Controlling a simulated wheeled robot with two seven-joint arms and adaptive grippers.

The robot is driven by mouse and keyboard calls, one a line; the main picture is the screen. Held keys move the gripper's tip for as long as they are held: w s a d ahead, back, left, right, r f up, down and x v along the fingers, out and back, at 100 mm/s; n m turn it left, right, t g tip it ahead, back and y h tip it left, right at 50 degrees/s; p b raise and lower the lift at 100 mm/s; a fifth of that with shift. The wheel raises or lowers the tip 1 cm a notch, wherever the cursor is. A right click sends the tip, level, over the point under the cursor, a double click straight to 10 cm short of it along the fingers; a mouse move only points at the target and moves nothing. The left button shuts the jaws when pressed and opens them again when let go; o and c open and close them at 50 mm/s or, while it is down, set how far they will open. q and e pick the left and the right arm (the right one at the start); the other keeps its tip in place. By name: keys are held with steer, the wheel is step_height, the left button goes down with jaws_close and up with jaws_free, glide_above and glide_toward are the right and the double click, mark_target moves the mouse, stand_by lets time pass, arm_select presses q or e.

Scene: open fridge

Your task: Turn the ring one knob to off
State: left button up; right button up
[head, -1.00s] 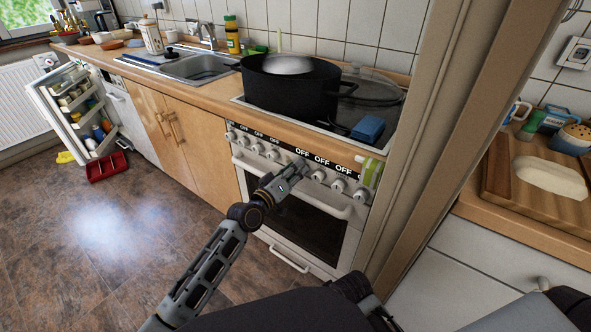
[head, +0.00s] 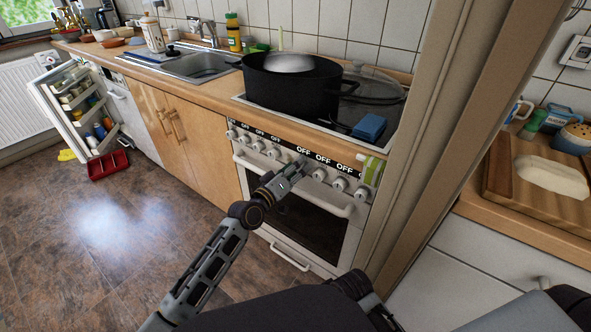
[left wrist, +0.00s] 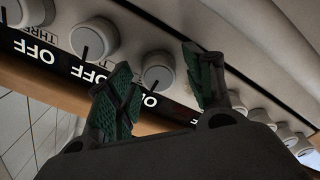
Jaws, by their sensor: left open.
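The stove's front panel carries a row of round white knobs under "OFF" labels (head: 322,160). My left gripper (head: 295,170) is at this panel, in front of the knobs near its middle, and partly hides them. In the left wrist view my left gripper (left wrist: 160,88) is open, with a green-padded finger on each side of one white knob (left wrist: 158,70). I cannot tell whether the fingers touch it. The knob's dark mark points towards the "OFF" label below it. A neighbouring knob (left wrist: 94,38) stands to the left. I cannot read which one is ring one. My right gripper is not visible.
A black pot (head: 290,85) stands on the hob, with a glass lid (head: 374,86) beside it and a blue sponge (head: 370,127) near the front. The oven handle (head: 300,190) runs below the knobs. A wall edge (head: 425,140) rises just right of the stove.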

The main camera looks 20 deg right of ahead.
arm_select(q)
steer(key=v, duration=1.2)
stand_by(0.5)
stand_by(0.6)
